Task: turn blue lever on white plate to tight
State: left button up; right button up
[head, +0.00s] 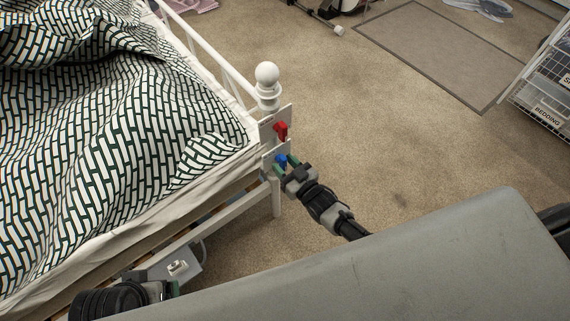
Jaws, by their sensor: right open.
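The blue lever (282,160) is on a white plate (267,161) at the bed's corner post, below a red lever (281,130) on another white plate (286,112). My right gripper (286,164) is open, with its green-tipped fingers at the blue lever. One fingertip is on each side of the lever, and I cannot tell whether they touch it. The lever's lower part is partly hidden by the gripper. My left gripper (172,289) is low at the left, partly hidden by my grey body; its opening cannot be made out.
A white metal bed (230,76) with a patterned duvet (90,130) fills the left. A grey plate with a white switch (178,267) is below the bed's side. Carpet (400,150) is open to the right, with a mat (430,50) and a wire basket rack (545,90) beyond.

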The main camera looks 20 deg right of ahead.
jog(key=shift+s+d, duration=0.15)
jog(key=shift+s, duration=0.2)
pick_arm(q)
jog(key=p+x, duration=0.2)
jog(key=x, duration=0.5)
jog(key=shift+s+f+g, duration=0.3)
jog(key=shift+f, duration=0.15)
pick_arm(e)
jog(key=v, duration=1)
pick_arm(q)
jog(key=shift+d, duration=0.1)
